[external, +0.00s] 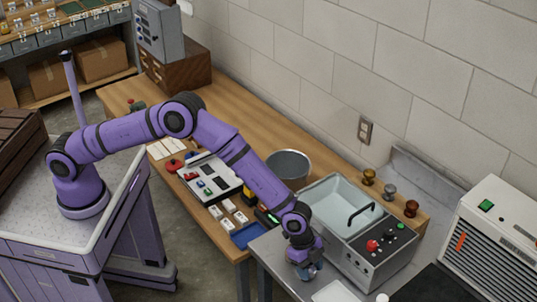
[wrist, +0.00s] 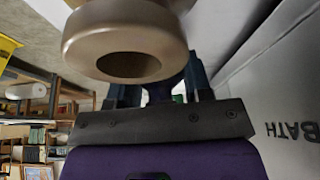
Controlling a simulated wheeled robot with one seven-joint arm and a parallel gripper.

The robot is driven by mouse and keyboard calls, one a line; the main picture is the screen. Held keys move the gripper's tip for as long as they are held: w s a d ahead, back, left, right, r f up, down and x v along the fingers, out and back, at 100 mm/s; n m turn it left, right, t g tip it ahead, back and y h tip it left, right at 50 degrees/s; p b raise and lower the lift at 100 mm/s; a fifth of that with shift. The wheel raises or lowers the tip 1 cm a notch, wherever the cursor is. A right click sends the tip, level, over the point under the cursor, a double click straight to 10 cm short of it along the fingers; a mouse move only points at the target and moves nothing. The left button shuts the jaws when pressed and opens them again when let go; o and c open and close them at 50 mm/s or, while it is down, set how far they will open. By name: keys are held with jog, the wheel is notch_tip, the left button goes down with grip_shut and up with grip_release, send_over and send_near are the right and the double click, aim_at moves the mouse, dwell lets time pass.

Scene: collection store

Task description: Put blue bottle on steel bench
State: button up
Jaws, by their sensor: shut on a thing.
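In the external view my gripper (external: 308,268) points down over the front part of the steel bench (external: 272,253), beside the water bath. It is shut on the blue bottle (external: 314,272), of which only a small blue part shows at the fingertips. I cannot tell whether the bottle touches the bench. In the wrist view the two dark fingers (wrist: 160,92) stand on either side of a dark bluish body. A tan ring with a dark hole (wrist: 127,45) covers the top middle; I cannot tell whether it belongs to the bottle.
The water bath (external: 357,265) with its black handle stands close right of my gripper. A white tray (external: 335,292) and dark mat (external: 432,285) lie on the bench's front. The wooden bench (external: 237,115) to the left holds a metal bowl (external: 289,164) and a blue tray (external: 248,235).

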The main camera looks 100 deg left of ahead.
jog(key=shift+f, duration=0.1)
jog(key=o, duration=1)
jog(key=shift+c, duration=0.2)
